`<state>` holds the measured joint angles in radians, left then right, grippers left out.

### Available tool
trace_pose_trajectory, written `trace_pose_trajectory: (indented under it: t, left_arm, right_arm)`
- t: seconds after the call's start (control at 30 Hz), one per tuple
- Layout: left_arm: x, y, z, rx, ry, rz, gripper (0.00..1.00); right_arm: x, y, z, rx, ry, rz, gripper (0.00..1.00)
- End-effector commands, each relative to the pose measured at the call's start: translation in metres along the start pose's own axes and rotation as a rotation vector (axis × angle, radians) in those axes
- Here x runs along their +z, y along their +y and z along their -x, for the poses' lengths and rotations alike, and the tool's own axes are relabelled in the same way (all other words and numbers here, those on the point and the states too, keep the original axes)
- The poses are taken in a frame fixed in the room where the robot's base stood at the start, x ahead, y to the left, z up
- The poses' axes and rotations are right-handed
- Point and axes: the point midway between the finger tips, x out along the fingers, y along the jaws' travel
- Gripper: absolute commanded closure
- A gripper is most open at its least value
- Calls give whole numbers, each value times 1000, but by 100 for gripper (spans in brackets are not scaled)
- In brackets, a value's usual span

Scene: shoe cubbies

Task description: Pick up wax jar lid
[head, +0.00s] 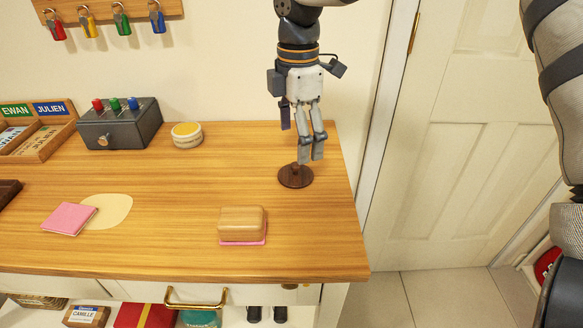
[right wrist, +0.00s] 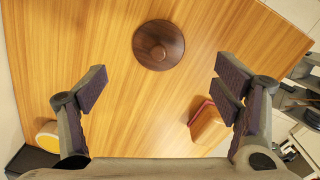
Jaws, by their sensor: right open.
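The wax jar lid (head: 296,176) is a dark brown wooden disc with a small round knob, lying flat near the right edge of the wooden counter. It shows in the right wrist view (right wrist: 158,45) at the top middle, knob towards the camera. My right gripper (head: 311,152) points down above the lid, apart from it. Its fingers (right wrist: 162,86) are spread wide with nothing between them; the lid lies beyond the tips. The small white round jar with a yellow top (head: 187,135) stands further left at the back. My left gripper is not in view.
A wooden block brush (head: 242,220) lies on a pink cloth near the front. A grey box with coloured knobs (head: 118,125) stands back left. A pink folded cloth (head: 68,218) lies front left. The counter (head: 180,185) is clear around the lid; its right edge is close.

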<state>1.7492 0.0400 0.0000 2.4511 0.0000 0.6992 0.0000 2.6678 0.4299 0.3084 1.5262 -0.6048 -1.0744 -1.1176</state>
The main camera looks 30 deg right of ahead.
Motion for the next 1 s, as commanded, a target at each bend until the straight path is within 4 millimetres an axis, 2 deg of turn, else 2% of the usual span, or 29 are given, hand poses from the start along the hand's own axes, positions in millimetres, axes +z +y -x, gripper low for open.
trace_pose_trajectory:
  t: [0.4,0.63,0.67,0.9,1.0]
  left_arm:
    - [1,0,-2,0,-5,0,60]
    - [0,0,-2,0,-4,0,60]
    - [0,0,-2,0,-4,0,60]
    - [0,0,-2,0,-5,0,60]
    - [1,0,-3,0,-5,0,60]
  right_arm:
    - [0,-2,-66,-1,0,0,17]
    - [0,-1,-68,3,0,-1,17]
    - [0,-1,-68,3,0,-1,22]
    - [0,-1,-68,2,0,-1,76]
    - [0,-1,-69,1,0,-1,95]
